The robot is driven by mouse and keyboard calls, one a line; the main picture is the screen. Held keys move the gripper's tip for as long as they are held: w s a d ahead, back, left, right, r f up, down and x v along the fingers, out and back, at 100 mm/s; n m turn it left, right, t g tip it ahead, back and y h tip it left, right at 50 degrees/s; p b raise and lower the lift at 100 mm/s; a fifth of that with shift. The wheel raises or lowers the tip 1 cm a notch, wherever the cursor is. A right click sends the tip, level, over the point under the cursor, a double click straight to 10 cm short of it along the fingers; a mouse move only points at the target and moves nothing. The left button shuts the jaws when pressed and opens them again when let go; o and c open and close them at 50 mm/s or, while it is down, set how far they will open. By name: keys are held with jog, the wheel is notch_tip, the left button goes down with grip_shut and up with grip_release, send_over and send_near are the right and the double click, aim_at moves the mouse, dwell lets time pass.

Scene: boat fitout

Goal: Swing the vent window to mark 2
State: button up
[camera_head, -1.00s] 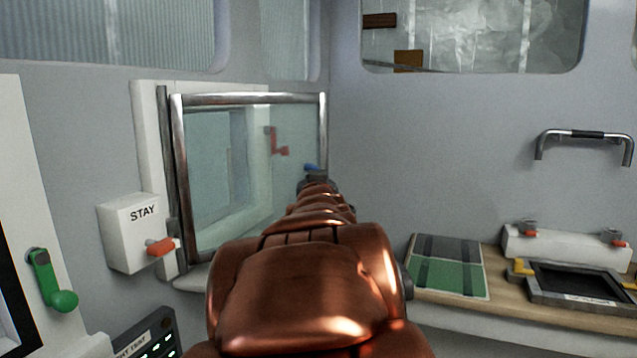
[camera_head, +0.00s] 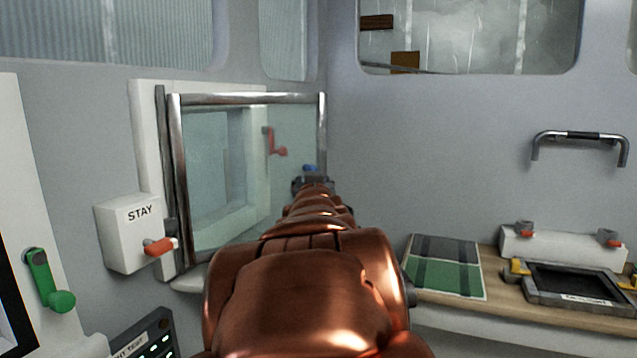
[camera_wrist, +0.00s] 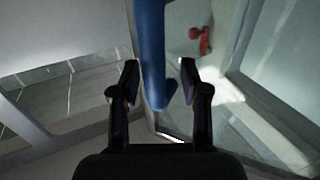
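The vent window (camera_head: 245,98) is a glass pane in a metal frame. It stands swung out from its white surround (camera_head: 146,130) on the left wall. A blue handle (camera_head: 309,168) shows near its free right edge, mostly hidden behind my gripper (camera_head: 313,184). In the wrist view the blue handle (camera_wrist: 153,60) hangs between the two dark fingers of my gripper (camera_wrist: 160,82). The fingers are apart, the left one close to the handle, with a gap on the right. A white STAY box (camera_head: 130,232) with an orange lever (camera_head: 160,246) sits left of the window. I see no number marks.
A red lever (camera_head: 274,143) shows through the glass. A green lever (camera_head: 48,280) is at the far left. A counter at right holds a green-and-grey mat (camera_head: 445,268) and a dark framed tray (camera_head: 575,283). A grab handle (camera_head: 582,136) is on the wall above.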

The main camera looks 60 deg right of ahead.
aim_at(313, 133)
jog(key=shift+r, duration=5)
